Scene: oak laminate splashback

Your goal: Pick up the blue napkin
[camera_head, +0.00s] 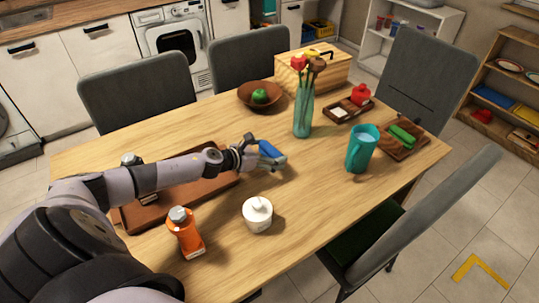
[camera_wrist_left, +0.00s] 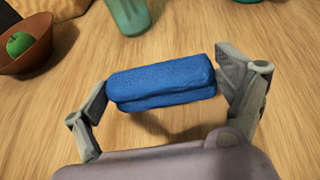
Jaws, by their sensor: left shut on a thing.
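The blue napkin (camera_head: 270,150) is a folded, thick blue cloth near the middle of the table. In the left wrist view the napkin (camera_wrist_left: 160,84) lies between the two fingers, touching them at both ends. My left gripper (camera_head: 262,156) is shut on it, and its fingers (camera_wrist_left: 162,92) also show in the wrist view. A dark shadow lies on the wood below the napkin, so it seems a little above the table (camera_head: 330,200). The napkin's underside is hidden. My right gripper is in neither view.
A teal vase (camera_head: 303,115) with flowers stands beyond the napkin. A white lidded pot (camera_head: 257,214) and an orange bottle (camera_head: 186,235) stand nearer. A brown tray (camera_head: 222,185) lies under my arm. A brown bowl (camera_head: 275,103) holds a green apple (camera_head: 260,96). A teal pitcher (camera_head: 361,150) is at right.

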